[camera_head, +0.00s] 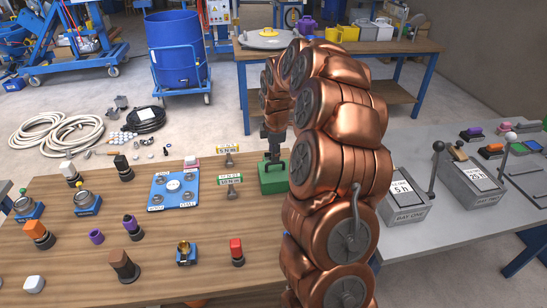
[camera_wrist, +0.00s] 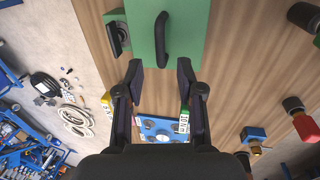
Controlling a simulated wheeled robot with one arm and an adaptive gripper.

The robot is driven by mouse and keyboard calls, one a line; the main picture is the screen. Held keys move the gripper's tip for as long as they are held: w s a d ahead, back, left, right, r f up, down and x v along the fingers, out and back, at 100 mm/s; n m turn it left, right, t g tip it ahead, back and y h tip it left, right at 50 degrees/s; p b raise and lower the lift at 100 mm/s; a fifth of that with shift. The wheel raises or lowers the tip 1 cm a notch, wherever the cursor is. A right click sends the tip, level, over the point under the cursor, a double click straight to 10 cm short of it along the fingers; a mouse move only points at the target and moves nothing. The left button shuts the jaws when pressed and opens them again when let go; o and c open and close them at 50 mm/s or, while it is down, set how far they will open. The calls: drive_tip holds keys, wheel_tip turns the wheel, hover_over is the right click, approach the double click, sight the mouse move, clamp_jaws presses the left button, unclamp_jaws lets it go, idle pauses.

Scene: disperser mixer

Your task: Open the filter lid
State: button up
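The filter is a green box with a flat green lid (camera_wrist: 188,38) and a black arched handle (camera_wrist: 161,40) on top. In the head view the green box (camera_head: 273,180) stands at the far right part of the wooden table, partly hidden by my arm. The lid looks shut. My gripper (camera_wrist: 161,74) is open and empty, with its two black fingertips apart near the near end of the handle. In the head view my gripper (camera_head: 272,148) is right above the box. I cannot tell the exact height gap. A dark part (camera_wrist: 118,37) sits at the box's left side.
A blue plate (camera_head: 174,190) and two labelled tags (camera_head: 230,179) lie left of the box. Several knobs and a red-topped block (camera_head: 236,250) stand on the wooden table (camera_head: 75,275). A grey table (camera_head: 440,235) with grey lever boxes (camera_head: 400,200) is at right.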

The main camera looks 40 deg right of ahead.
sight(275, 167)
drive_tip(key=shift+w+d+f+p, duration=0.1)
drive_tip(key=shift+w+f+p, duration=0.1)
drive_tip(key=shift+f, duration=0.75)
drive_tip(key=shift+w+d+f+p, duration=0.1)
drive_tip(key=shift+w+f+p, duration=0.1)
drive_tip(key=shift+f, duration=0.7)
drive_tip(key=shift+a, duration=0.1)
clamp_jaws()
